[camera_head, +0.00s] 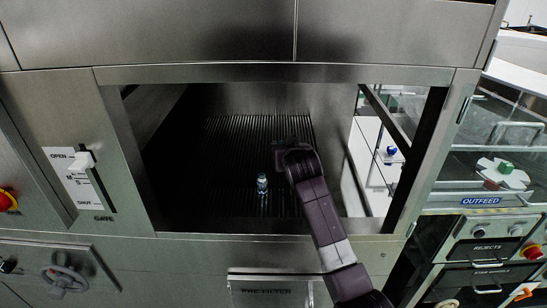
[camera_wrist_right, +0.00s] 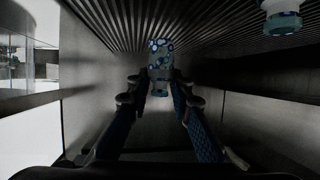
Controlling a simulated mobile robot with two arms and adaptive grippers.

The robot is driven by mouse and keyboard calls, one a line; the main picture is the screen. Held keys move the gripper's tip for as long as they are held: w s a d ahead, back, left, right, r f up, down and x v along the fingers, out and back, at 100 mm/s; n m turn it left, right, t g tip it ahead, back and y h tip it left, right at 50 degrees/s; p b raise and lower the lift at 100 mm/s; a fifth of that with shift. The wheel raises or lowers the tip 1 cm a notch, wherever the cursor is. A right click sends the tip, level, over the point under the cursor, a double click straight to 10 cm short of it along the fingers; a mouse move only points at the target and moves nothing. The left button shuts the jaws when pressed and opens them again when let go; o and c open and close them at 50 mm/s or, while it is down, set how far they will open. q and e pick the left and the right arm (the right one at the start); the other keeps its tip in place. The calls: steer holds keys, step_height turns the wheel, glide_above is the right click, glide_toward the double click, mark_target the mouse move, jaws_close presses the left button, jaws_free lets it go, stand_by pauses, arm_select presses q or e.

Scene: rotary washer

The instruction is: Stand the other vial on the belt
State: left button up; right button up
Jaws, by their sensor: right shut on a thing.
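One small vial (camera_head: 262,184) with a pale cap stands on the dark ribbed belt (camera_head: 225,150) inside the machine opening. In the right wrist view, which is upside down, a standing vial (camera_wrist_right: 283,20) is at the upper right. My right gripper (camera_head: 288,150) reaches through the opening, behind and right of that vial. In the wrist view its fingers (camera_wrist_right: 160,88) are shut on the other vial (camera_wrist_right: 160,62), which is blue-and-white patterned and upright, cap away from the belt. I cannot tell whether its base touches the belt. The gripper hides it in the head view. My left gripper is out of view.
The opening's metal frame (camera_head: 275,73) surrounds my right arm. A gate lever (camera_head: 82,161) is on the left panel. An outfeed area (camera_head: 481,200) and reject controls (camera_head: 490,246) are at the right. Bare belt lies left of the standing vial.

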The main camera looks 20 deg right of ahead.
steer(key=shift+f, duration=2.75)
steer(key=o, duration=0.8)
steer(key=v, duration=1.2)
